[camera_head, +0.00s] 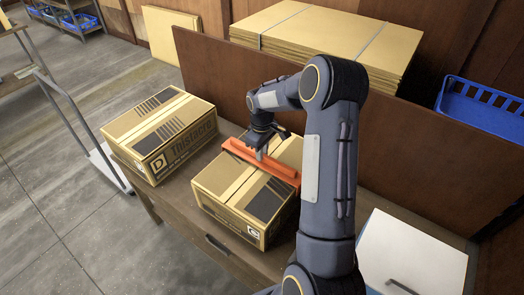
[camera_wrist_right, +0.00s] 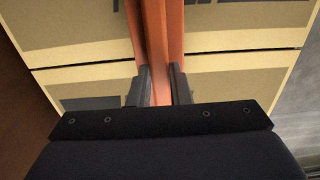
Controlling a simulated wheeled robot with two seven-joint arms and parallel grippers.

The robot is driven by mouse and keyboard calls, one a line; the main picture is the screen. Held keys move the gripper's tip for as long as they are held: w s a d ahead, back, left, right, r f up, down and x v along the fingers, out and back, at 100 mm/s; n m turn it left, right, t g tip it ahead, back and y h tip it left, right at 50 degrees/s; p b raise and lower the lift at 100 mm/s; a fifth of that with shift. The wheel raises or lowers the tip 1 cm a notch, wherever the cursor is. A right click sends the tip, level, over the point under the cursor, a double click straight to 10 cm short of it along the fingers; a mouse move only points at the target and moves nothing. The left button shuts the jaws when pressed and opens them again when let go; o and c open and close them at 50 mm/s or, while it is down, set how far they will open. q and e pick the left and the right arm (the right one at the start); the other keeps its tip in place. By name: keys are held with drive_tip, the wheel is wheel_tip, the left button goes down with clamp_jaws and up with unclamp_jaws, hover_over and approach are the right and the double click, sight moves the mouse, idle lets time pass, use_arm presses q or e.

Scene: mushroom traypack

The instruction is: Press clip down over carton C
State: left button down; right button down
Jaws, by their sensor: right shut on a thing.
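Carton C (camera_head: 228,187) is a closed tan cardboard box with dark printed patches, standing on the wooden bench in the head view; its top also shows in the right wrist view (camera_wrist_right: 90,80). An orange clip (camera_head: 272,170) lies across the carton's top from the far left to the right edge. My right gripper (camera_head: 262,152) is above the clip, and its two fingers (camera_wrist_right: 160,90) are shut on the clip's raised rib (camera_wrist_right: 155,45). Whether the clip is fully seated on the carton cannot be told. My left gripper is not in view.
A second carton marked D (camera_head: 165,118) stands to the left on the bench (camera_head: 165,205). A brown board (camera_head: 225,75) rises behind the bench. Flat cardboard stacks (camera_head: 330,35), a blue crate (camera_head: 480,105) and a white box (camera_head: 415,250) are around it.

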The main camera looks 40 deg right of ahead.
drive_tip(key=shift+f+b, duration=0.45)
drive_tip(key=shift+f, duration=0.2)
drive_tip(key=c, duration=1.3)
unclamp_jaws()
drive_tip(key=shift+o, duration=0.2)
